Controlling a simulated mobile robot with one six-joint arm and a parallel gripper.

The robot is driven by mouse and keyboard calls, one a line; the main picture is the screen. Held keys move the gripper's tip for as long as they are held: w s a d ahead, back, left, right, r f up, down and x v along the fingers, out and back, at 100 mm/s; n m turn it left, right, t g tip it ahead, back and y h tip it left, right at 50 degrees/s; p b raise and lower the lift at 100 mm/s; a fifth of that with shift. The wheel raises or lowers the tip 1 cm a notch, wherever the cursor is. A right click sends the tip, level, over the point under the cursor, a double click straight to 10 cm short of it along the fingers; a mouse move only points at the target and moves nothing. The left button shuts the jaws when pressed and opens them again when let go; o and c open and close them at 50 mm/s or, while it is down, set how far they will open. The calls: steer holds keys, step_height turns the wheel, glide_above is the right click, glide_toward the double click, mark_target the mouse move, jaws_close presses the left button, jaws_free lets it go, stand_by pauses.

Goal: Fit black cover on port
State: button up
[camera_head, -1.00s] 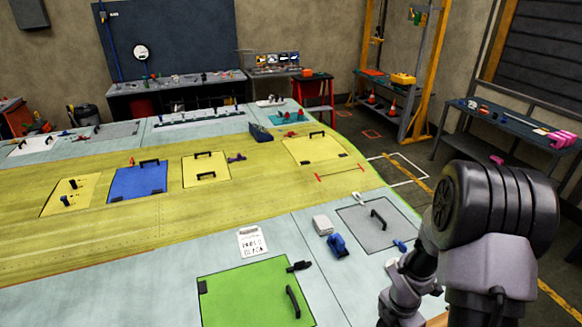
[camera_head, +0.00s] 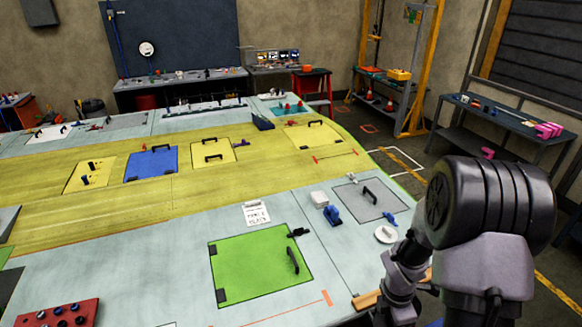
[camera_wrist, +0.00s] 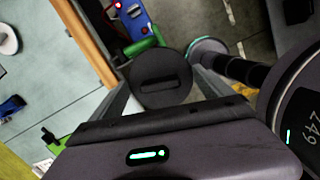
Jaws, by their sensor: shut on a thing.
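My gripper (camera_wrist: 162,92) shows in the wrist view, its two fingers on either side of a round black cover (camera_wrist: 161,92). It is shut on this cover, which has a raised bar across its face. The cover is held clear of the wing surface, beyond its wooden edge. In the head view my arm is at the right, and the gripper and cover cannot be made out. A white round fitting (camera_head: 386,234) lies on the pale wing skin near the right edge. It also shows in the wrist view (camera_wrist: 8,40). I cannot tell whether it is the port.
A green panel (camera_head: 260,268) with a black handle lies on the near wing skin. A red tray (camera_head: 62,313) with several round pieces is at lower left.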

steer(key=a+r+m+g+y, duration=0.2)
steer(key=a+r+m, duration=0.95)
steer(key=m, duration=0.75)
step_height(320, 180, down, 43)
steer(key=b, duration=4.1)
steer(key=shift+w+a+b, duration=0.3)
steer(key=shift+a+b, duration=0.05)
steer(key=shift+a, duration=0.05)
